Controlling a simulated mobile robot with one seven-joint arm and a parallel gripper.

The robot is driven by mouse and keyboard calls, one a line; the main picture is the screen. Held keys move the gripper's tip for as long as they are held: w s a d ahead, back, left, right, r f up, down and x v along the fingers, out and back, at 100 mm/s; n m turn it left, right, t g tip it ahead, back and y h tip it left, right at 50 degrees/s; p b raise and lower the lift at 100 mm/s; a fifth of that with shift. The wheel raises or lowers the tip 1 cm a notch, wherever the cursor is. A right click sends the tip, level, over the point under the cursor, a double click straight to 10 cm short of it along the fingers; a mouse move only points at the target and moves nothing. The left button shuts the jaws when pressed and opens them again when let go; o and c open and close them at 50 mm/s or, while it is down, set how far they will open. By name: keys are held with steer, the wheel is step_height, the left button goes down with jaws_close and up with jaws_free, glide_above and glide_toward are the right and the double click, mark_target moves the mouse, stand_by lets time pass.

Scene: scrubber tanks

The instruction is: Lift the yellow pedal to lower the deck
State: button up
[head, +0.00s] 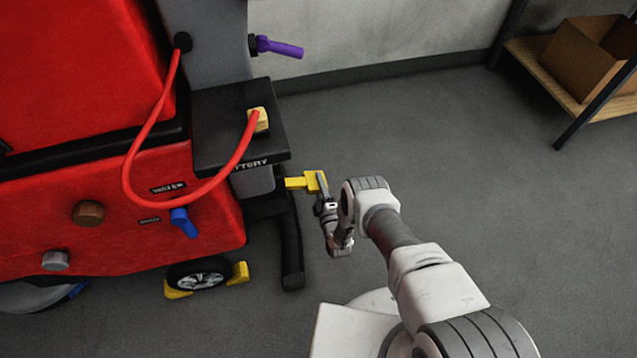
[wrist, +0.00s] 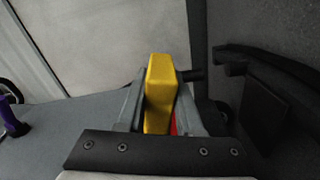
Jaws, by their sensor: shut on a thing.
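The yellow pedal (head: 308,182) sticks out to the right from the rear of the red floor scrubber (head: 120,215), below the black battery shelf. My gripper (head: 324,200) is at the pedal's outer end. In the wrist view, the pedal (wrist: 160,92) stands between the two fingers of my gripper (wrist: 160,115), which are shut on it. The lower part of the pedal is hidden by the gripper body. The black deck part (head: 291,240) is below and left of the pedal, close to the floor.
A purple handle (head: 279,47) juts out above. Yellow chocks (head: 238,273) flank the wheel. A rack with a cardboard box (head: 590,58) stands at the upper right. The floor between is clear.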

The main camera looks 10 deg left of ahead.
jaws_close()
stand_by(1.0)
